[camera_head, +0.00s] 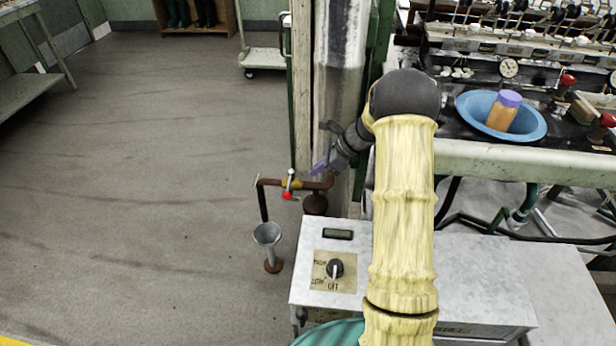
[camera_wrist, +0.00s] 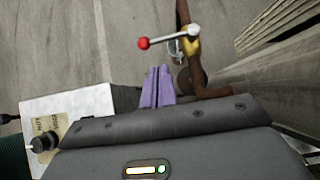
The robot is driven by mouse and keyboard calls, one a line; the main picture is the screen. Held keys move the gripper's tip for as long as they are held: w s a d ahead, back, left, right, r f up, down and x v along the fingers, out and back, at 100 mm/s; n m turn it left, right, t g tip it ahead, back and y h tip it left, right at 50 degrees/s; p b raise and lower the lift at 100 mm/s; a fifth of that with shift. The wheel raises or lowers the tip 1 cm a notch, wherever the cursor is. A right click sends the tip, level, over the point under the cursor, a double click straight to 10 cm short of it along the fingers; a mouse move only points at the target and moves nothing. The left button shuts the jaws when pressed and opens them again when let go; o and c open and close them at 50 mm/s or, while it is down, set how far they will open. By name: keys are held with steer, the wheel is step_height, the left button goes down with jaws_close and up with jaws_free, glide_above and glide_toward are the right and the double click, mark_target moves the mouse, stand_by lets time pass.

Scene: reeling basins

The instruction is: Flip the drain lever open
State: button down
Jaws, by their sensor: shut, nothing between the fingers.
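The drain lever (camera_head: 289,184) is a short metal handle with a red knob on a brass valve, set in a rusty pipe left of the post. In the wrist view the lever (camera_wrist: 168,37) lies across the pipe, with its red knob to the left and the brass valve (camera_wrist: 191,41) to the right. My gripper (camera_head: 319,168) is by the pipe, just right of and above the lever. Its purple fingers (camera_wrist: 158,72) are shut and empty, pointing toward the lever with a visible gap below it. In the head view my arm does not cover the lever.
A grey funnel (camera_head: 267,236) stands under the pipe's downspout. A metal box with a dial (camera_head: 335,268) is in front, beneath my arm. A wooden post (camera_head: 302,90) rises beside the pipe. A blue basin (camera_head: 470,106) with a jar is at right. Floor at left is clear.

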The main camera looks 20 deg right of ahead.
mark_target(289, 184)
steer(key=b+x, duration=0.2)
steer(key=x, duration=0.7)
steer(key=shift+a+f, duration=0.1)
steer(key=shift+a, duration=0.1)
steer(key=shift+w+a, duration=0.1)
